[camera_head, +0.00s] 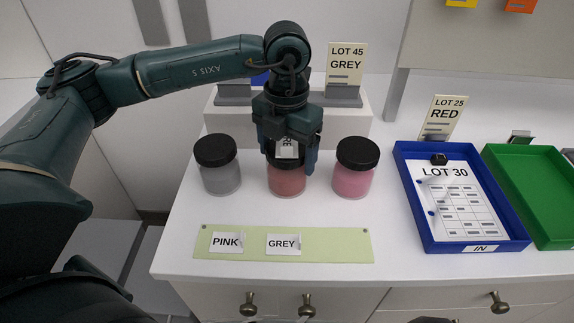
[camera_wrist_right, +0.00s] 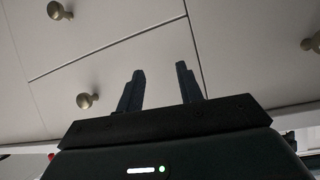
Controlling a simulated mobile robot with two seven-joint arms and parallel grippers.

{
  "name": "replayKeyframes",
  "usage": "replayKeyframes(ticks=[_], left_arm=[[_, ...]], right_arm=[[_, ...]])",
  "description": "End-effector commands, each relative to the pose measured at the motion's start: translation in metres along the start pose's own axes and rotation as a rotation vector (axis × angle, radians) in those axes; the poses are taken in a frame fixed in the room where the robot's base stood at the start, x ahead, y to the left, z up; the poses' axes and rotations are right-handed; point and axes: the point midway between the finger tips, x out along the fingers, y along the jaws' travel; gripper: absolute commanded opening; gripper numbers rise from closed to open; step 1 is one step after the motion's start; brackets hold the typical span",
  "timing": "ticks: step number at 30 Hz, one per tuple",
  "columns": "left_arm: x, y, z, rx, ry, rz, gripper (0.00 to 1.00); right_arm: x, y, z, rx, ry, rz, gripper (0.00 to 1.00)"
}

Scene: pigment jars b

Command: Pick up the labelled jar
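Three jars with black lids stand in a row on the white counter: a grey jar (camera_head: 219,178), a red jar (camera_head: 287,182) in the middle and a pink jar (camera_head: 353,182). My left gripper (camera_head: 288,160) is down over the red jar, its fingers at either side of the lid. A small white label (camera_head: 286,149) with partly hidden letters shows between the fingers; I cannot tell whether it is on the lid. The grip on the lid is unclear. My right gripper (camera_wrist_right: 158,90) is open and empty, in front of drawers.
A pale green strip (camera_head: 340,245) holds PINK (camera_head: 226,243) and GREY (camera_head: 284,244) labels. A blue tray (camera_head: 417,211) with a LOT 30 sheet and a green tray (camera_head: 538,200) are on the right. A LOT 45 GREY card (camera_head: 346,63) stands on the riser behind the jars.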

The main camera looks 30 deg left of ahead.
Motion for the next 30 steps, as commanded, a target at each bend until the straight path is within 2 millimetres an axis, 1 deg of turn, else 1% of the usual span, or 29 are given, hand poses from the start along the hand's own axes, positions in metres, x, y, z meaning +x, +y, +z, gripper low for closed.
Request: replayKeyframes(ticks=[1,2,13,19,22,26,30], left_arm=[[0.0,0.0,0.0,0.0,0.0,0.0,0.75],[0.0,0.0,0.0,0.0,0.0,0.0,0.73],[0.0,0.0,0.0,0.0,0.0,0.0,0.43],[-0.001,0.0,0.0,0.0,-0.002,0.0,0.42],[-0.006,0.0,0.001,0.0,-0.003,-0.001,0.42],[-0.025,0.0,0.001,0.0,-0.007,-0.002,0.42],[-0.055,-0.001,0.001,0.0,-0.007,-0.002,0.42]], right_arm=[[0.0,0.0,0.0,0.0,0.0,0.0,0.36],[0.0,0.0,0.0,0.0,0.0,0.0,0.36],[0.0,0.0,0.0,0.001,0.001,-0.001,0.36],[0.0,0.0,0.0,0.001,0.001,-0.001,0.36],[0.0,-0.001,0.0,0.001,0.001,-0.001,0.36],[0.001,-0.001,0.002,0.003,0.001,-0.002,0.36],[0.002,-0.001,0.003,0.007,0.003,-0.003,0.36]])
